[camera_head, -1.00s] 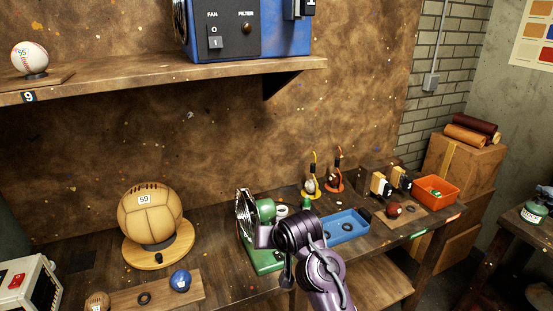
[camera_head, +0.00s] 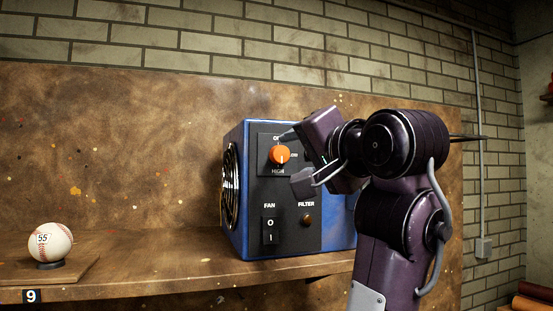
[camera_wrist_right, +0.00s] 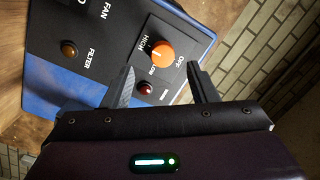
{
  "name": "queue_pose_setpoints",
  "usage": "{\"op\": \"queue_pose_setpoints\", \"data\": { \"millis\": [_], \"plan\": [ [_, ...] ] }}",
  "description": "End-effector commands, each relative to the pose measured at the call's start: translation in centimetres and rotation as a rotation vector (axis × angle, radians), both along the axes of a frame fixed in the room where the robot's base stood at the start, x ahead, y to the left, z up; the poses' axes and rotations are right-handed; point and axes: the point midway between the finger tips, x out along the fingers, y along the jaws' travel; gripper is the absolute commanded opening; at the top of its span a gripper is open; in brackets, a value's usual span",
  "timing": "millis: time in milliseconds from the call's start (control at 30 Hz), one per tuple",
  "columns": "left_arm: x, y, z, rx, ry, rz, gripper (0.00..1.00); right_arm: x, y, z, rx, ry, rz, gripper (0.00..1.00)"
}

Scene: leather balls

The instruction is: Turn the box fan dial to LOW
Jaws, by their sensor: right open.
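The blue box fan (camera_head: 340,215) stands on the wooden shelf, with a black control panel facing me. Its orange dial (camera_head: 279,155) has OFF above it and HIGH below it. The dial's white mark appears to point towards HIGH. In the right wrist view the dial (camera_wrist_right: 161,53) lies just beyond the fingertips, with HIGH, LOW and OFF printed around it. My right gripper (camera_head: 294,159) is open at the dial from the right, one finger above and one below; I see no clear contact. Its fingers (camera_wrist_right: 160,72) show in the wrist view. My left gripper is out of view.
Below the dial are a FAN rocker switch (camera_head: 270,228) and a FILTER button (camera_head: 308,219). A red light (camera_wrist_right: 146,88) sits near the dial. A baseball (camera_head: 49,243) on a stand occupies the left of the shelf (camera_head: 150,265). Between them the shelf is clear.

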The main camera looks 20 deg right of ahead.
Motion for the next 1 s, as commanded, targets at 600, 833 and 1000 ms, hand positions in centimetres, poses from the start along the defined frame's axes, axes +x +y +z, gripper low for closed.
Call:
{"op": "queue_pose_setpoints", "data": {
  "millis": [600,833,1000],
  "plan": [
    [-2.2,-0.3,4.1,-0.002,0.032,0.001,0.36,7.1,1.1,-0.1,-0.002,0.000,-0.001,0.53],
    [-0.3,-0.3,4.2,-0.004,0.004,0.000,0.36,7.1,1.1,-0.1,-0.002,0.000,0.000,0.49],
    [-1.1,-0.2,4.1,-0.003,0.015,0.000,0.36,7.0,1.1,-0.1,-0.002,0.000,0.000,0.27]
  ]
}}
